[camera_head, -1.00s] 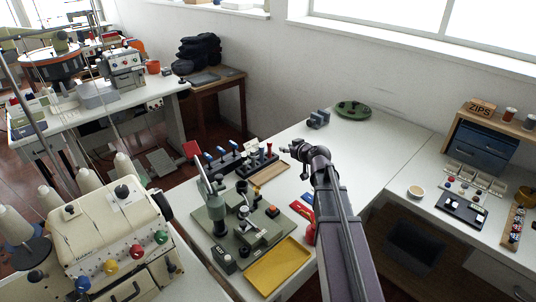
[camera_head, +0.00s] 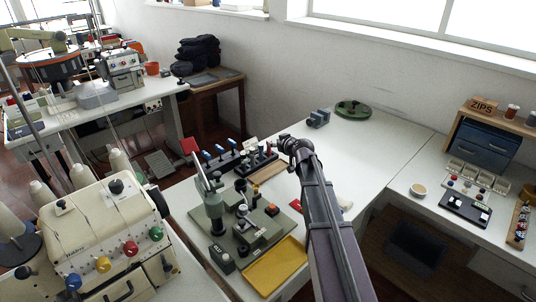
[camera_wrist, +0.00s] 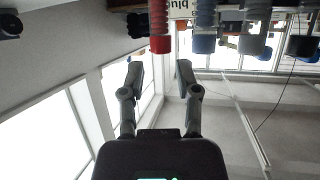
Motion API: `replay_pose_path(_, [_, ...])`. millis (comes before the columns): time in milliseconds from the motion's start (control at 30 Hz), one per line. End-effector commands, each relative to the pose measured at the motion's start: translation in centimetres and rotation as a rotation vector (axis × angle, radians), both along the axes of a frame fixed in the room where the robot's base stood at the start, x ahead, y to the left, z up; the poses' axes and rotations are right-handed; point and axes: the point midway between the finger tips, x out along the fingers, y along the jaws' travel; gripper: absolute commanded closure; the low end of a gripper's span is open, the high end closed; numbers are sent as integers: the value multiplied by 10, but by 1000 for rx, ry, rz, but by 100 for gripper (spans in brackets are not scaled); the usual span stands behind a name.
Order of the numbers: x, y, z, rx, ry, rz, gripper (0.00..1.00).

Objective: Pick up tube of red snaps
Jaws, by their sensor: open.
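My gripper (camera_wrist: 159,72) is open and empty in the wrist view, its two fingers apart. A tube with a red end (camera_wrist: 160,30) hangs in at the top of that view, which looks upside down. It lines up with the gap between the fingers but is apart from them. In the head view my gripper (camera_head: 284,143) is at the right end of the dark tube rack (camera_head: 256,165). A small red-topped tube (camera_head: 268,147) shows at this end of the rack, just left of my gripper.
Blue and grey tubes (camera_wrist: 204,30) stand beside the red one. Blue-topped tubes fill another rack (camera_head: 220,165) to the left. A green press (camera_head: 245,225) and a yellow tray (camera_head: 275,264) are nearer.

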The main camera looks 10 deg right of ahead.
Motion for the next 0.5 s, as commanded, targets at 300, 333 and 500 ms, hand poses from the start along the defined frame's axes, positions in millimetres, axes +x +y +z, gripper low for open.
replay_pose_path(300, [1,1,0,0,0,1,58])
replay_pose_path(333, [1,1,0,-1,0,1,58])
replay_pose_path(500, [8,4,-4,0,0,2,58])
